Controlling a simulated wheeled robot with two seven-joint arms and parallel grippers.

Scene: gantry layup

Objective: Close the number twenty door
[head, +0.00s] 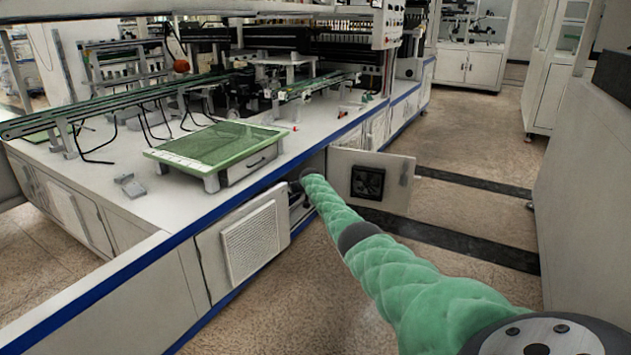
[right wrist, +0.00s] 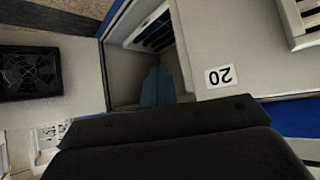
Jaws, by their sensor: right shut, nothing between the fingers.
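A white door with a black fan (head: 367,182) stands swung open at the right of a cabinet opening (head: 297,200). The fan door also shows at the left of the right wrist view (right wrist: 30,75). An upside-down "20" label (right wrist: 219,77) is on the pale panel to the right of the opening in that view. A white vented panel (head: 215,262) lies left of the opening in the head view. My right gripper (head: 306,173) is at the opening, beside the fan door; its dark shut body (right wrist: 175,135) fills the lower wrist view. Contact is unclear. My left gripper is out of view.
The long white bench (head: 110,215) has a blue edge and carries a green-topped tray unit (head: 222,146). Open floor (head: 470,205) with dark strips lies right of the fan door. A grey cabinet (head: 588,180) bounds the aisle at right.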

